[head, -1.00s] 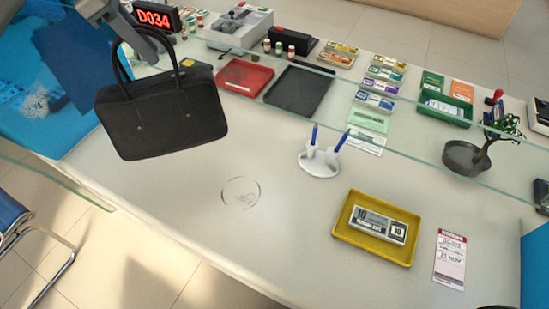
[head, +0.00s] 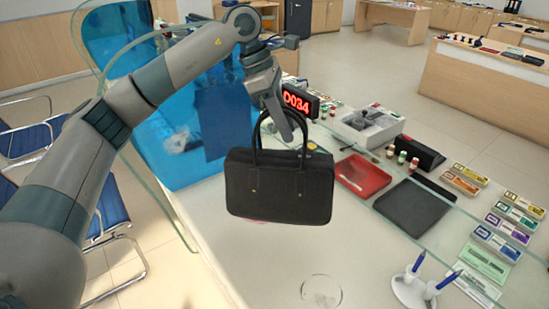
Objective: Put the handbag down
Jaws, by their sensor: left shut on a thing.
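A black handbag (head: 279,190) with two looped handles hangs upright near the middle of the head view, in front of the pale counter (head: 235,262). My left gripper (head: 287,128) comes down from above and is shut on the handles, with the bag's body below it. I cannot clearly tell how far the bag's bottom is above the counter. My right gripper is not in view.
A glass screen edge (head: 395,228) runs along the counter. Behind it are a red tray (head: 363,176), a black tray (head: 414,206) and a red number display (head: 298,101). A white pen holder (head: 413,292) stands at lower right. Bare counter lies below the bag.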

